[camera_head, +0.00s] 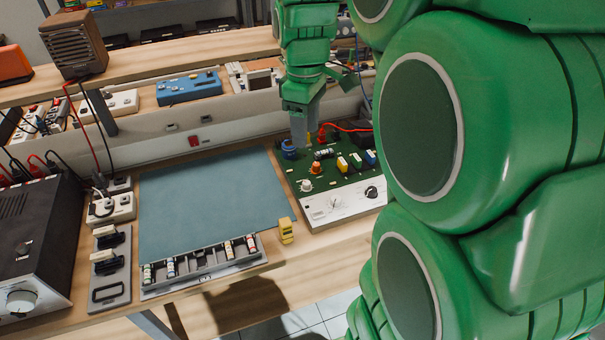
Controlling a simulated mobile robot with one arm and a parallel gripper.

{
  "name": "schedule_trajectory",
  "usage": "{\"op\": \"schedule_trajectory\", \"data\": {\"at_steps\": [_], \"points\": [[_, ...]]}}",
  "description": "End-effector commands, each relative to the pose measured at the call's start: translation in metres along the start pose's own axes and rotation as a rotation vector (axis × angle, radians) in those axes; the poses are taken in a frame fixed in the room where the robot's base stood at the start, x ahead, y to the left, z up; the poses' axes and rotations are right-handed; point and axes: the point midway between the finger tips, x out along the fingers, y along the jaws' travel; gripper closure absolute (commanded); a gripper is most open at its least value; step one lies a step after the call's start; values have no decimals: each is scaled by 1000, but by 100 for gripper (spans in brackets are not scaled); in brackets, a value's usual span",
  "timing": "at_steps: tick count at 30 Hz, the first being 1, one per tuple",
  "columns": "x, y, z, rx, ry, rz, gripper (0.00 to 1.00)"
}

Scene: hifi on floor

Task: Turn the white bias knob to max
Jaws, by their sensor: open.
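A green circuit panel (345,182) with a white front strip lies on the bench right of centre. A small white knob (306,186) sits near its front left corner; its pointer and label are too small to read. An orange knob (315,168) stands behind it, and a blue knob (289,150) is at the back left. My gripper (300,138) points down over the back left of the panel, close to the blue knob and behind the white knob. It is open, with its fingers seen nearly edge-on. I cannot tell whether it touches the blue knob.
Coloured blocks (356,160) and a red cable (345,128) are on the panel's right and back. A blue-grey mat (210,200) lies to the left, clear. A yellow item (286,231) and a parts tray (205,262) are in front. My green arm hides the right side.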

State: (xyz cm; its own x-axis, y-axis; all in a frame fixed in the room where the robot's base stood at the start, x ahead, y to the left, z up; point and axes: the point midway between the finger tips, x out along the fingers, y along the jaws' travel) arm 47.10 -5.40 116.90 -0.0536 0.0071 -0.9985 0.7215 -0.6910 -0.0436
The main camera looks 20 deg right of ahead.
Motion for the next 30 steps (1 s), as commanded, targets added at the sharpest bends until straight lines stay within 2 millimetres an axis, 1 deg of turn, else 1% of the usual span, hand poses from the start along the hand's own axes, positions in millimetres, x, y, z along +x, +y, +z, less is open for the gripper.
{"op": "schedule_trajectory", "data": {"at_steps": [1, 3, 6, 9, 12, 21, 29, 30], "points": [[1, 13, -5, -35, 3, 3, 49], [3, 31, -13, -90, 8, 10, 49], [5, 52, -21, -163, 13, 18, 49], [8, 68, -28, -217, 16, 25, 49], [9, 80, -32, -258, 19, 32, 49], [15, 106, -41, -346, 21, 41, 49], [17, 122, -45, -394, 23, 50, 49], [21, 121, -45, -395, 23, 49, 49]]}}
